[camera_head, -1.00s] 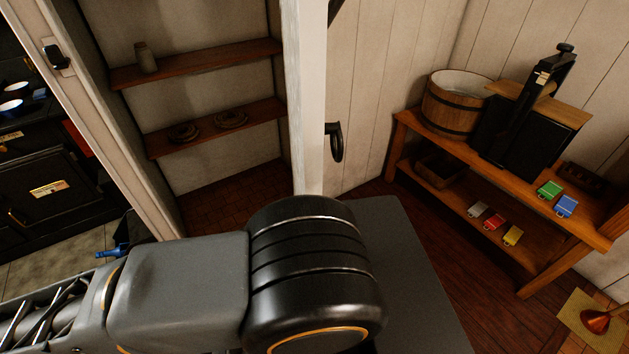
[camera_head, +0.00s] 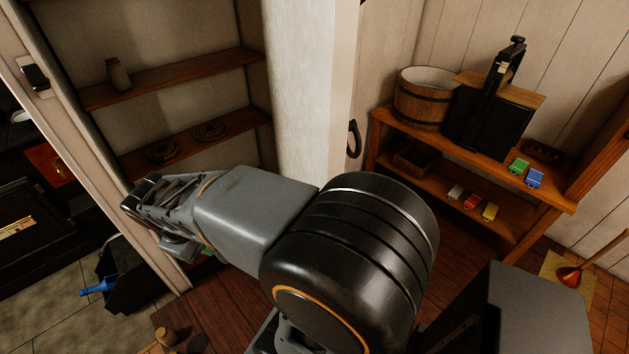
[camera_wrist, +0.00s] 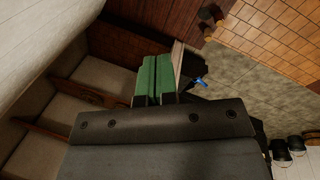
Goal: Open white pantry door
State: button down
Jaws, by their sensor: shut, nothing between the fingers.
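The white pantry door (camera_head: 308,90) stands open in the head view, seen nearly edge-on, with the shelved pantry to its left. Its dark handle (camera_head: 353,138) is on the right-hand side of the door. My arm reaches left across the pantry opening, in front of the door's lower part. In the wrist view my gripper (camera_wrist: 156,62) has its green finger pads together, with nothing between them. In the head view the fingertips cannot be made out clearly. I cannot tell whether the arm touches the door.
Pantry shelves (camera_head: 175,78) hold a small jar and plates. A white door frame (camera_head: 95,140) is at the left, with a stove beyond. A wooden bench (camera_head: 465,153) with a bucket stands right. A blue bottle (camera_head: 98,286) lies at lower left; a plunger (camera_head: 570,276) stands lower right.

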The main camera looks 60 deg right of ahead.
jog(key=w+d+f+n+g+h, duration=0.2)
jog(key=d+g+h, duration=0.15)
jog(key=d, duration=0.35)
jog(key=w+d+f+n+g+h, duration=0.2)
jog(key=d+g, duration=0.2)
jog(key=d, duration=0.3)
jog(key=n+g+h, duration=0.4)
jog(key=g+h, duration=0.1)
jog(key=h, duration=0.1)
send_near(309, 179)
jog(key=shift+y, duration=0.25)
jog(key=p+x, duration=0.3)
jog(key=x, duration=0.4)
jog(key=shift+s+d+r, duration=0.2)
